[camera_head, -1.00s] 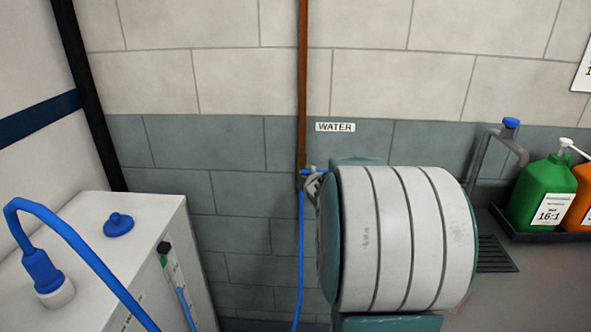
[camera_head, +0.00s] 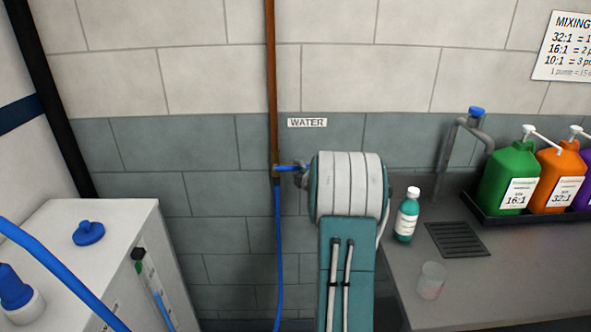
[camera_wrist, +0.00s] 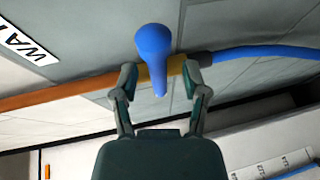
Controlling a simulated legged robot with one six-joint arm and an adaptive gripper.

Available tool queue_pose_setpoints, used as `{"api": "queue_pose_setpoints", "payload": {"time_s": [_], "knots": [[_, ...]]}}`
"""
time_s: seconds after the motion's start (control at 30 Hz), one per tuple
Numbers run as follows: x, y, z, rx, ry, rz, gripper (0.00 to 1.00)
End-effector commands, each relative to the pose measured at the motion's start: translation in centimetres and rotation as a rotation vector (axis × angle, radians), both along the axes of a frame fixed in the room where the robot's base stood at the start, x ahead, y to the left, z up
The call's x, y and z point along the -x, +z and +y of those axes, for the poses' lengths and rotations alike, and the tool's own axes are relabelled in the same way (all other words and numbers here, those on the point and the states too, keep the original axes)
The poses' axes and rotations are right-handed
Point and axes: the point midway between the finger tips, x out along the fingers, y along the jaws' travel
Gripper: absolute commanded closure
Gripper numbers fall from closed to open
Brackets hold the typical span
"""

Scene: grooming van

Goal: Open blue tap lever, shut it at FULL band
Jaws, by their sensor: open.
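The blue tap lever (camera_head: 290,167) sits on the copper pipe at the wall, under the WATER label. It shows large in the wrist view (camera_wrist: 154,52), on a brass fitting. My gripper (camera_wrist: 160,80) is open, with one finger on each side of the lever's narrow end. I cannot tell whether either finger touches it. In the head view my arm hides most of the gripper. The white tank (camera_head: 100,215) stands at left, with an upright sight gauge (camera_head: 152,288) on its side. The gauge shows green near its top and blue lower down; its band lettering is unreadable.
A blue hose (camera_head: 278,250) hangs from the tap; another blue hose (camera_head: 62,270) crosses the tank. The counter (camera_head: 480,285) at right holds a teal bottle (camera_head: 407,217), a clear cup (camera_head: 431,281) and pump jugs (camera_head: 510,185). The wall beside the tap is clear.

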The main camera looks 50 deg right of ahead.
Motion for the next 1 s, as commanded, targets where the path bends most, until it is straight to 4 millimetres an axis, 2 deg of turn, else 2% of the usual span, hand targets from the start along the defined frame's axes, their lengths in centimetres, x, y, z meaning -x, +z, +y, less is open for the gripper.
{"api": "queue_pose_setpoints", "payload": {"time_s": [0.2,0.47,0.5,0.6,1.0], "knots": [[-1.6,-0.3,-0.6,-0.001,0.0,-0.001,0.42],[-1.7,-0.3,-0.7,0.0,-0.001,-0.001,0.42],[-1.7,-0.3,-0.7,-0.001,-0.001,-0.002,0.6],[-1.7,-0.3,-0.7,-0.001,-0.001,-0.002,1.0],[-1.7,-0.3,-0.7,0.014,-0.001,0.018,1.0]]}}
